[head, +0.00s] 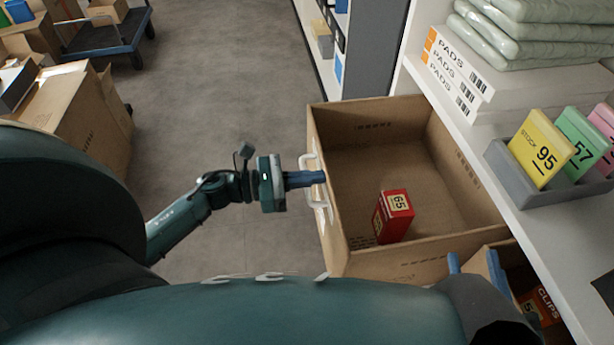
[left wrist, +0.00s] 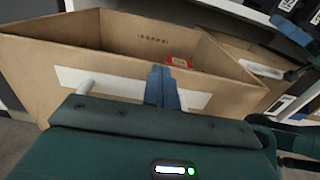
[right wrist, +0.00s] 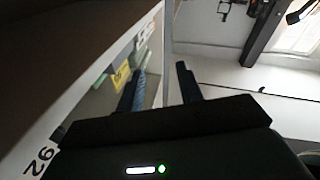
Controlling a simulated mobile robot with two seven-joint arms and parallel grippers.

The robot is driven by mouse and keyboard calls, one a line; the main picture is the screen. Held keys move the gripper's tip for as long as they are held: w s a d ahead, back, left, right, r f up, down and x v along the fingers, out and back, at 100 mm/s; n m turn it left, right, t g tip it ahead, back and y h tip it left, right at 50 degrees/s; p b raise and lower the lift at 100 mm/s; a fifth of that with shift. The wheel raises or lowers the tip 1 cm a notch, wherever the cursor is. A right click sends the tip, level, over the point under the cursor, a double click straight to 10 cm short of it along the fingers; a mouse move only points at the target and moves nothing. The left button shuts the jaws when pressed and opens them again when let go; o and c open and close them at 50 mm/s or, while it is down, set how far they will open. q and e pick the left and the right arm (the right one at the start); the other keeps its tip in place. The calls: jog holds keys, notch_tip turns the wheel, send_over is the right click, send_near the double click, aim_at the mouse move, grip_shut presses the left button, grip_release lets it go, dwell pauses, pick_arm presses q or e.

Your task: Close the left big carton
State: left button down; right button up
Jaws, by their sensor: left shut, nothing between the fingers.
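The left big carton (head: 335,215) is an open-topped brown box pulled out from under the shelf, its inside visible. A red box marked 65 (head: 394,215) stands in it. The carton's front wall carries a white handle (head: 308,163). My left gripper (head: 322,177) is at that handle, fingers shut with nothing between them, tips at the front wall. In the left wrist view the shut fingers (left wrist: 163,85) stand before the white handle plate (left wrist: 115,84); I cannot tell if they touch it. My right gripper (head: 474,262) is open above the neighbouring carton, its fingers apart in the right wrist view (right wrist: 162,88).
The white shelf (head: 480,150) overhangs on the right, holding pads and a grey card tray (head: 515,172). A blue cart (head: 110,38) is far left; floor between is clear.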

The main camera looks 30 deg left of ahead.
pick_arm(q)
jog(key=b+x, duration=0.5)
jog(key=x, duration=1.9)
jog(key=shift+w+d+r+b, duration=0.15)
jog(key=shift+w+d+b, duration=0.15)
jog(key=shift+b, duration=0.1)
pick_arm(e)
jog(key=shift+w+a+r+m+t+y, duration=0.1)
jog(key=shift+a+m+t+y, duration=0.3)
jog(key=shift+a+m+y, duration=0.15)
